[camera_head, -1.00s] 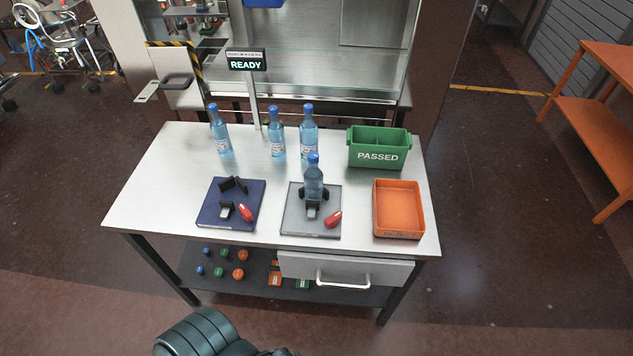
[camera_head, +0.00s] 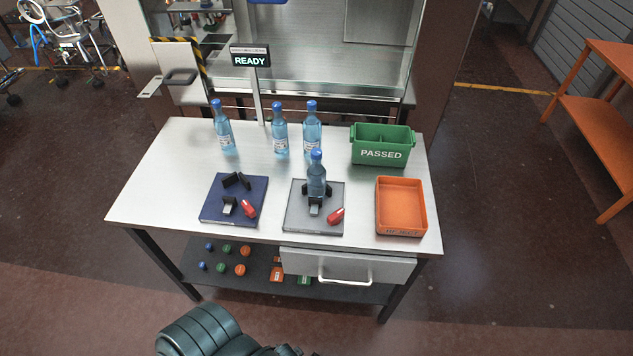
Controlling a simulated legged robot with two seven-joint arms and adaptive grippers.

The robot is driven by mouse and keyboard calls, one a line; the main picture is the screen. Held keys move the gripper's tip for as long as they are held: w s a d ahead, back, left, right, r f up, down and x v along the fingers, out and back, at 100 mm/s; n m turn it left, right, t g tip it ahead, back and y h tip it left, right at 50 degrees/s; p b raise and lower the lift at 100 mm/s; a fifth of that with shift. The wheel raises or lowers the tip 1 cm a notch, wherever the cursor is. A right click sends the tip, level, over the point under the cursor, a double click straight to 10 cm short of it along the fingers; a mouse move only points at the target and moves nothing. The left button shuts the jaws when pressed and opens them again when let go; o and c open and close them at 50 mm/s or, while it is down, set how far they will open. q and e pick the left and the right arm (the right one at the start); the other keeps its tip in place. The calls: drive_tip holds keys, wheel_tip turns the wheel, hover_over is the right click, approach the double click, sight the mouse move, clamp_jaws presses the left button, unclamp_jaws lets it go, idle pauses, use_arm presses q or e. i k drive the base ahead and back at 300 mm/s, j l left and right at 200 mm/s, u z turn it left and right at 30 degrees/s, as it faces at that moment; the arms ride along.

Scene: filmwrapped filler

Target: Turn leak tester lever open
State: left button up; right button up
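Two testers stand at the front of the table. The grey tester (camera_head: 300,221) has a red lever (camera_head: 336,216) at its front right, and a blue-capped bottle (camera_head: 317,178) stands upright between its black clamps. The blue tester (camera_head: 214,207) has a red lever (camera_head: 249,209) and black clamp parts, with no bottle on it. Which one is the leak tester I cannot tell from labels. A dark part of my own arm shows at the bottom edge, below the table. Neither gripper can be made out.
Several blue-capped bottles (camera_head: 281,137) stand at the back of the table (camera_head: 160,180). A green PASSED bin (camera_head: 380,154) and an orange tray (camera_head: 401,232) are at the right. A READY sign (camera_head: 250,60) stands behind. A drawer (camera_head: 345,263) and lower shelf are below.

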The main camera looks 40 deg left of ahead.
sight(334, 219)
drive_tip(key=j+u, duration=0.15)
drive_tip(key=u, duration=0.2)
drive_tip(key=j+u, duration=0.1)
drive_tip(key=u, duration=0.25)
drive_tip(key=j+u, duration=0.15)
drive_tip(key=u, duration=0.2)
drive_tip(key=i+l+z, duration=0.15)
drive_tip(key=l, duration=0.2)
drive_tip(key=i+l+z, duration=0.15)
drive_tip(key=l, duration=0.2)
drive_tip(key=i+l+z, duration=0.15)
drive_tip(key=l, duration=0.2)
drive_tip(key=k, duration=0.05)
